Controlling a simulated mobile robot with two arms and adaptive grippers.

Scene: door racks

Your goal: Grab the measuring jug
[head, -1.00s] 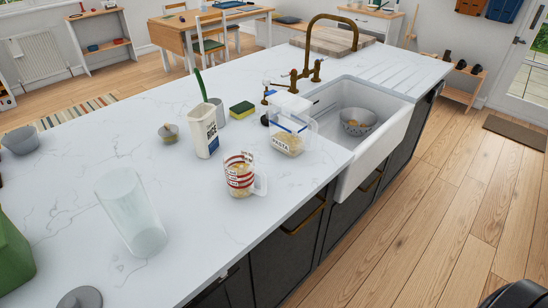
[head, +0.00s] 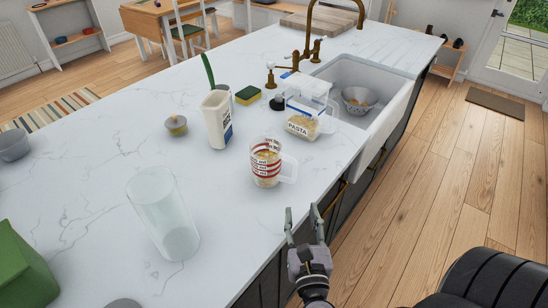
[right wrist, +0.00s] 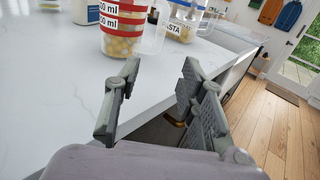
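The measuring jug (head: 266,164) is clear with red markings and a handle on its right side. It stands upright on the white counter near the front edge, with pale yellowish contents inside. It also shows in the right wrist view (right wrist: 124,32), ahead of the fingers, with its top cut off. My right gripper (head: 302,212) is open and empty at the counter edge, nearer than the jug and apart from it. Its two spread fingers show in the right wrist view (right wrist: 155,95). My left gripper is not in view.
A pasta container (head: 308,115) stands just behind the jug, and a white carton (head: 217,119) to its left. A clear glass cylinder (head: 163,213) stands at the front left. The sink (head: 388,90) holds a colander (head: 356,99). Counter between jug and cylinder is clear.

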